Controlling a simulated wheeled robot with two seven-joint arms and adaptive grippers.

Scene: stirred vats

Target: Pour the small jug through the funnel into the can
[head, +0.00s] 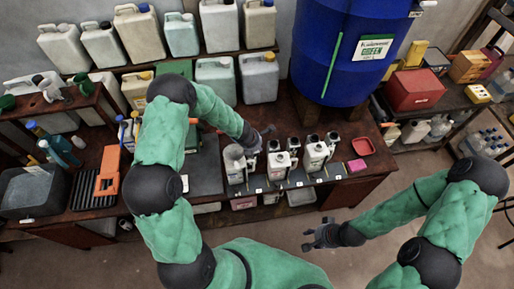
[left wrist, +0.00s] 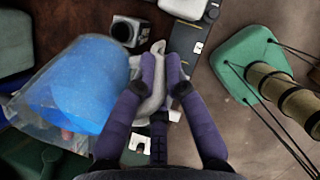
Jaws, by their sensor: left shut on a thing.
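My left gripper (head: 266,131) is above the bench, at the left end of a row of small containers. In the left wrist view its fingers (left wrist: 163,62) are shut on a pale grey handle-like part (left wrist: 160,88), which I take to be the small jug's. A large clear vessel with blue in it (left wrist: 85,85) is beside the fingers; I cannot tell whether it joins the handle. A grey round-topped container (head: 235,165) stands below the left hand. I cannot make out the funnel or single out the can. My right gripper (head: 312,239) looks open and empty, over the floor.
White containers with dark tops (head: 278,162) (head: 315,157) stand along the bench's front. A pink block (head: 356,165) and a red tray (head: 363,146) lie to their right. A big blue vat (head: 340,50) stands behind. Carboys (head: 140,32) fill the back shelves.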

